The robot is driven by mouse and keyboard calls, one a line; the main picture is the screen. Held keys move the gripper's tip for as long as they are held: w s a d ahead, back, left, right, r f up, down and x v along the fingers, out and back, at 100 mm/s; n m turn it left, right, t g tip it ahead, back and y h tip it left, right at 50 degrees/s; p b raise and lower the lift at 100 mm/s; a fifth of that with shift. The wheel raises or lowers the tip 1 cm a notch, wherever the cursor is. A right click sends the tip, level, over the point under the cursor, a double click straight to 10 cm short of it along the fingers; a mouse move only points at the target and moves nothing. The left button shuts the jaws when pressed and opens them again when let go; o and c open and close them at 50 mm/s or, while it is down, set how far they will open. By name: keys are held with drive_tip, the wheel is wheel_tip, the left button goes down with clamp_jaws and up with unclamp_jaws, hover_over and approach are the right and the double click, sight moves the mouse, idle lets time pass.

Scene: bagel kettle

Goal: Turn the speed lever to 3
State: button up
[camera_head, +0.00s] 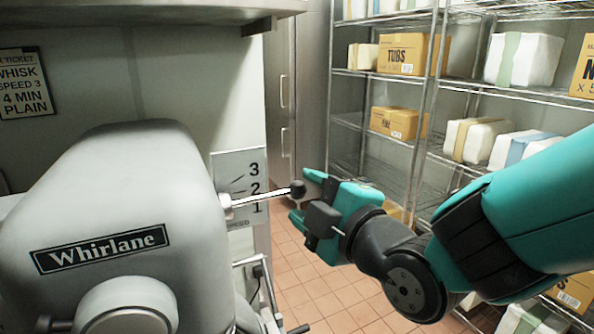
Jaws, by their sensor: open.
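The grey Whirlane mixer (130,180) fills the left side. Its speed lever (262,197) is a thin metal rod with a black ball knob (297,188), sticking out to the right from the mixer's side. A speed plate (238,170) behind it carries 3 at the top, 2 in the middle and 1 at the bottom. The lever lies across the plate between the 2 and the 1 as seen from here. My teal and black gripper (303,196) is open at the knob, one finger above it and one below. Whether either finger touches the knob I cannot tell.
A wall ticket (24,84) reads whisk, speed 3, 4 min, plain. Wire shelves (465,85) with boxes and wrapped packs stand at the back right. A shelf edge (160,12) overhangs the mixer. Tiled floor (318,284) shows below my gripper.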

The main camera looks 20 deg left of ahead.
sight(302, 194)
drive_tip(key=shift+p+x, duration=0.5)
drive_tip(key=shift+x, duration=1.2)
clamp_jaws()
drive_tip(key=shift+a, duration=0.1)
